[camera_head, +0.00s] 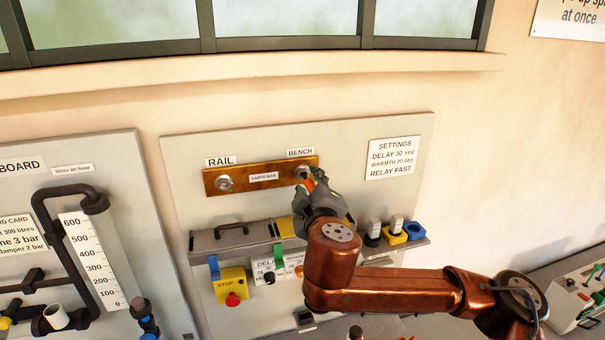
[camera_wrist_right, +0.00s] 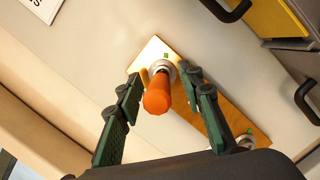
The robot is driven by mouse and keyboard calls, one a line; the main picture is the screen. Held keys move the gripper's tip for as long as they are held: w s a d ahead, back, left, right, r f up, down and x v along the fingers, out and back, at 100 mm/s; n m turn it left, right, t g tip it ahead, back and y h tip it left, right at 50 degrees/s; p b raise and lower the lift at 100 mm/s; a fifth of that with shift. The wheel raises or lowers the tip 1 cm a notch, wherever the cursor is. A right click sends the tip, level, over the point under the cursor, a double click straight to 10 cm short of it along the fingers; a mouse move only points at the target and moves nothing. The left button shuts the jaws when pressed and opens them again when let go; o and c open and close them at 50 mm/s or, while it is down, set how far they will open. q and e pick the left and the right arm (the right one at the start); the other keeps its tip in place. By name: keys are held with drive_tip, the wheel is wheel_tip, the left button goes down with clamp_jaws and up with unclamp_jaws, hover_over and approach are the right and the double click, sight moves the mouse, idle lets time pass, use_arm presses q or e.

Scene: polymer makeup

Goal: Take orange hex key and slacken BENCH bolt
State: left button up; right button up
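The brass earth bar (camera_head: 240,178) is on the wall panel, with the RAIL bolt (camera_head: 224,183) at its left and the BENCH bolt (camera_head: 301,171) at its right. The orange hex key (camera_head: 310,185) points out from the BENCH bolt. In the right wrist view its orange handle (camera_wrist_right: 157,95) lines up with the bolt's silver collar; the key's tip is hidden. My right gripper (camera_head: 311,192) is at the key. Its green fingers (camera_wrist_right: 160,84) stand either side of the handle, with a visible gap on both sides. My left gripper is not in view.
A yellow STOP box (camera_head: 231,285) is below. Several small blocks (camera_head: 396,232) stand right of my gripper. The settings sign (camera_head: 393,158) is upper right.

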drive_tip(key=shift+s, duration=0.15)
drive_tip(key=s+d+r, duration=0.1)
drive_tip(key=s, duration=1)
drive_tip(key=shift+s+d+r, duration=0.15)
drive_tip(key=shift+s+d, duration=0.15)
drive_tip(key=shift+d, duration=0.1)
drive_tip(key=shift+o, duration=0.2)
idle(0.6)
drive_tip(key=shift+w+a+f+n+g+y+p, duration=0.35)
drive_tip(key=shift+w+n, duration=1.6)
drive_tip(key=shift+n, duration=2.5)
drive_tip(key=shift+w+a+f+n+g+y+p, duration=0.1)
drive_tip(key=shift+w+a+n+g+y+p, duration=0.25)
drive_tip(key=shift+w+n, duration=2.9)
drive_tip(key=shift+w+a+f+n+g+y+p, duration=0.15)
drive_tip(key=shift+w+f+n+g+y+p, duration=0.35)
drive_tip(key=shift+n, duration=5.2)
drive_tip(key=shift+w+r+t, duration=0.2)
drive_tip(key=shift+r+t, duration=0.05)
drive_tip(key=shift+t, duration=0.05)
drive_tip(key=shift+c, duration=0.6)
